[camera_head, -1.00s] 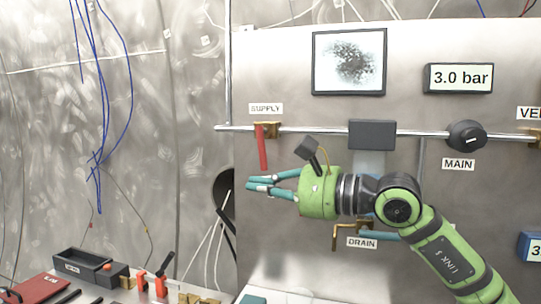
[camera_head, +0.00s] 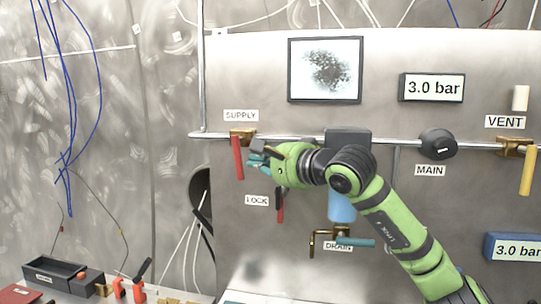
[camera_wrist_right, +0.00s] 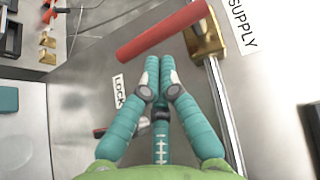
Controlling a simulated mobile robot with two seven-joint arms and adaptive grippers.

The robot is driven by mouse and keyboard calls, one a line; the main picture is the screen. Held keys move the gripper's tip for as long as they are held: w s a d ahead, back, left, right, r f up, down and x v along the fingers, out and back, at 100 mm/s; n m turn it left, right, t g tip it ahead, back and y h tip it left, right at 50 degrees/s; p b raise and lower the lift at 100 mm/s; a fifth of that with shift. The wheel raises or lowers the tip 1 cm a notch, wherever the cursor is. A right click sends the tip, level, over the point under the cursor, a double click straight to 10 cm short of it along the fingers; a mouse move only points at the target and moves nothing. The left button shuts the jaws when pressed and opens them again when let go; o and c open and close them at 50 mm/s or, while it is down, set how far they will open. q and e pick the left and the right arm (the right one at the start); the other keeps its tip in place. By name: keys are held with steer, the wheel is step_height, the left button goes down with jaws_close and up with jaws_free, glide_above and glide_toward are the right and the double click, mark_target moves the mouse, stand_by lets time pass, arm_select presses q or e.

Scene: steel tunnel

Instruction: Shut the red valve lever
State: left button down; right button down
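The red valve lever (camera_head: 237,158) hangs straight down from a brass valve (camera_head: 242,135) on the horizontal pipe, under the SUPPLY label. It lies crosswise to the pipe. In the right wrist view the red lever (camera_wrist_right: 160,33) crosses above the fingertips, beside the brass valve (camera_wrist_right: 204,38). My right gripper (camera_head: 257,162) is just right of the lever. In the right wrist view its teal fingers (camera_wrist_right: 160,64) have their tips together with nothing between them. A gap shows between tips and lever there; contact cannot be told. My left gripper is not in view.
A LOCK label (camera_head: 257,200) and a dark-red small lever (camera_head: 280,205) are below my right gripper. A brass DRAIN valve (camera_head: 330,240) with a teal handle is lower. The MAIN knob (camera_head: 438,144) and yellow VENT lever (camera_head: 526,172) are right. The gauge reads 3.0 bar.

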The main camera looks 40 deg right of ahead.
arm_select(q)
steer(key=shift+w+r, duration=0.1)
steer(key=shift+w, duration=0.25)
arm_select(e)
steer(key=shift+w, duration=0.2)
steer(key=shift+f, duration=0.1)
